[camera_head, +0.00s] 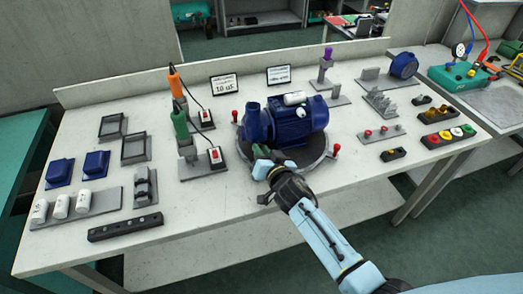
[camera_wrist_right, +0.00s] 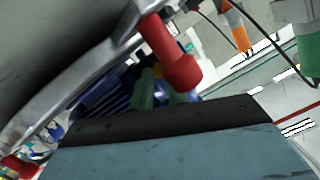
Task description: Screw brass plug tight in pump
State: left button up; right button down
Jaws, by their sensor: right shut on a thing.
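The blue pump (camera_head: 305,122) sits on a round grey turntable (camera_head: 322,158) in the middle of the bench. It also shows in the wrist view (camera_wrist_right: 103,97), partly behind my fingers. My right gripper (camera_head: 263,156) reaches in from the lower right, with its green fingertips low at the pump's front left. My left gripper is out of view.
Red knobs stand at the turntable's rim (camera_head: 336,149); one red-capped post (camera_wrist_right: 178,66) is close before the wrist camera. Corded green (camera_head: 181,125) and orange (camera_head: 175,82) drivers stand left of the pump. Blue covers (camera_head: 96,163) lie far left.

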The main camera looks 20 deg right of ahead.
jog(key=shift+s+d+f, duration=0.1)
jog(key=shift+s+f, duration=0.05)
jog(key=shift+f, duration=0.3)
jog(key=shift+d+m+y+p, duration=0.1)
jog(key=shift+m+y+p, duration=0.25)
jog(key=shift+m, duration=1.55)
jog(key=c, duration=1.8)
grip_release()
jog(key=shift+m, duration=0.3)
jog(key=o, duration=0.4)
jog(key=shift+f, duration=0.1)
jog(key=shift+c, duration=0.2)
jog(key=shift+a+r+p, duration=0.2)
jog(key=shift+r+p, duration=0.25)
jog(key=shift+p, duration=0.05)
